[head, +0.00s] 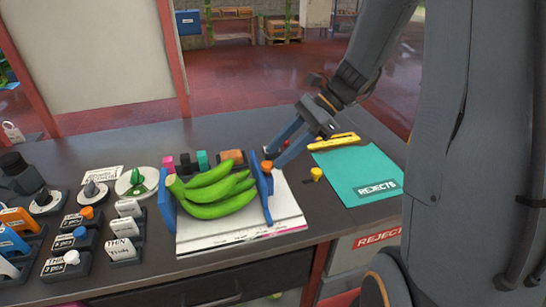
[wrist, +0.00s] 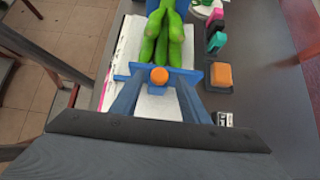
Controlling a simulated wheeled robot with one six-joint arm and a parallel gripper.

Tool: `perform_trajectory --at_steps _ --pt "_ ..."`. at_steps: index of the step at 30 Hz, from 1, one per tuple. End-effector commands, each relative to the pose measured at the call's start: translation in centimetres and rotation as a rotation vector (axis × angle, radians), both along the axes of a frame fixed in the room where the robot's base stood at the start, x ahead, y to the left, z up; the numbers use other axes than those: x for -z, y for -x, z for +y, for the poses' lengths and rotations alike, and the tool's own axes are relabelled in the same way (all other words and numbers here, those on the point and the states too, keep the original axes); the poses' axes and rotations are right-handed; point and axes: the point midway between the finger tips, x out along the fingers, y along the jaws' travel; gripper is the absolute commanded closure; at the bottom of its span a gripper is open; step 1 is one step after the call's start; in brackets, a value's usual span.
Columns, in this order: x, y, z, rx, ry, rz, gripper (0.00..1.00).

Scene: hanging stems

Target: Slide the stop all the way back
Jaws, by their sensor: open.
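The stop is an upright blue plate (head: 262,188) with an orange knob (head: 267,167) on top, at the right end of a bunch of green bananas (head: 212,190). In the wrist view the stop (wrist: 207,74) lies crosswise at the near end of the bananas (wrist: 163,42), and its orange knob (wrist: 159,76) shows. My gripper (head: 275,158) is open at the knob. In the wrist view the two blue fingers of my gripper (wrist: 159,82) stand one on each side of the knob. Whether either finger touches it I cannot tell.
A fixed-looking blue plate (head: 166,212) stands at the bananas' left end, over white paper (head: 287,208). Coloured blocks (head: 202,160) stand behind. A teal REJECTS mat (head: 355,172) and a yellow knob (head: 316,174) lie to the right. Labelled switches crowd the left.

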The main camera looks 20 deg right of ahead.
Motion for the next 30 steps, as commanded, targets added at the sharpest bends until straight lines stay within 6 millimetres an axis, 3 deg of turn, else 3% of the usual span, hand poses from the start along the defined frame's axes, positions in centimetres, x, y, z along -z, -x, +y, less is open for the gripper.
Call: perform_trajectory --at_steps 6,17,24,30 --pt "1.7 0.1 1.7 -0.002 0.000 0.001 0.59" --pt "2.1 0.0 2.1 -0.001 0.002 0.000 0.59" --pt "2.1 0.0 2.1 -0.002 0.002 -0.001 0.99" --pt "2.1 0.0 2.0 -0.004 0.002 0.000 1.00"
